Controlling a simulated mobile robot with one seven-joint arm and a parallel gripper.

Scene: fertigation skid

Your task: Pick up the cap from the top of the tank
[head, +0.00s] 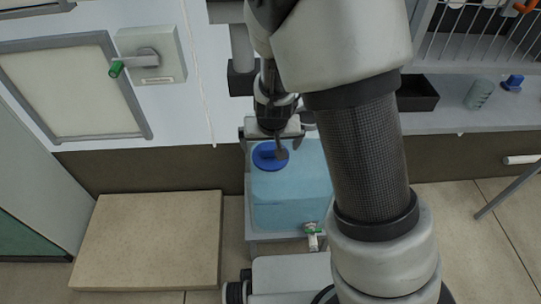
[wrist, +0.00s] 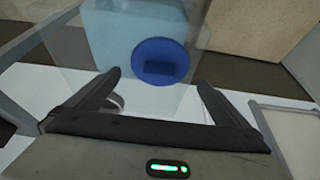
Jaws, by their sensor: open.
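The round blue cap (head: 264,157) sits on the tank's top. In the wrist view the cap (wrist: 160,62) shows whole, with a darker raised block on it. My gripper (head: 281,152) is over the tank's top, beside and partly in front of the cap in the head view. In the wrist view my gripper (wrist: 159,80) has its two fingers spread apart, with nothing between the tips. The cap appears just beyond the fingertips.
A beige slab (head: 150,240) lies on the floor left of the tank. A white wall box with a green-tipped handle (head: 150,57) is at upper left. A counter (head: 450,110) with a black bin (head: 416,95) is at right. A small valve (head: 313,232) is at the tank's front.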

